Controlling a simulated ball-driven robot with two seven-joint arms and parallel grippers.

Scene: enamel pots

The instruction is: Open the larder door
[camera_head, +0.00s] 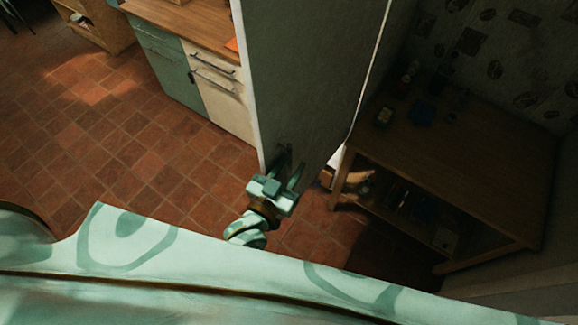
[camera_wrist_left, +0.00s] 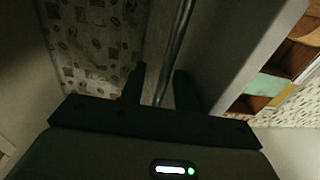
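The larder door appears to be the tall grey panel (camera_head: 305,70) in the middle of the head view, standing upright with pale edges on both sides. Whether it is closed or ajar I cannot tell. My left gripper (camera_head: 290,172) is at the panel's lower end, fingers pointing toward it. In the left wrist view a slim metal bar handle (camera_wrist_left: 176,45) runs between the two dark fingertips of the left gripper (camera_wrist_left: 160,82). The fingers stand apart with a gap beside the bar, so it is not clamped. My right gripper is not in view.
A wooden table (camera_head: 470,150) with a lower shelf and small items stands to the right in shadow. A kitchen cabinet (camera_head: 215,85) with drawers stands left of the panel. Tiled floor (camera_head: 110,140) is open at the left. Patterned wallpaper (camera_wrist_left: 95,45) shows in the wrist view.

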